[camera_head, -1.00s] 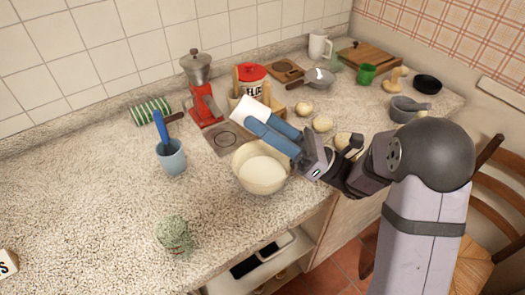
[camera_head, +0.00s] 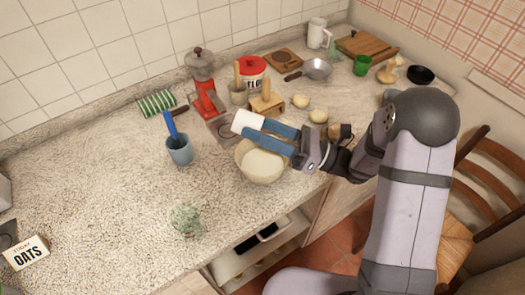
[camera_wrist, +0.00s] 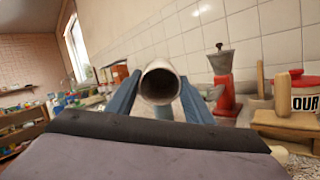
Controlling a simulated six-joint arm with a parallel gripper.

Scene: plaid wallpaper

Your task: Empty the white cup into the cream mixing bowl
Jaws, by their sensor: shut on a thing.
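My gripper (camera_head: 262,133) is shut on the white cup (camera_head: 246,121), with one blue finger on each side of it. The cup lies on its side, nearly level, above the back left rim of the cream mixing bowl (camera_head: 258,179). In the wrist view the cup (camera_wrist: 175,68) shows a round end with a dark hollow facing the camera. The fingers partly cover the cup and the bowl's back rim. The bowl stands upright on the counter near its front edge, and its inside looks pale. I cannot tell what is left in the cup.
A blue cup (camera_head: 180,152) with a blue-handled tool stands left of the bowl. A red grinder (camera_head: 204,88), a small wooden stand (camera_head: 267,103) and a flour canister (camera_head: 252,72) are behind. Round pale items (camera_head: 318,115) lie right. A small plant (camera_head: 186,219) stands front left; the left counter is largely clear.

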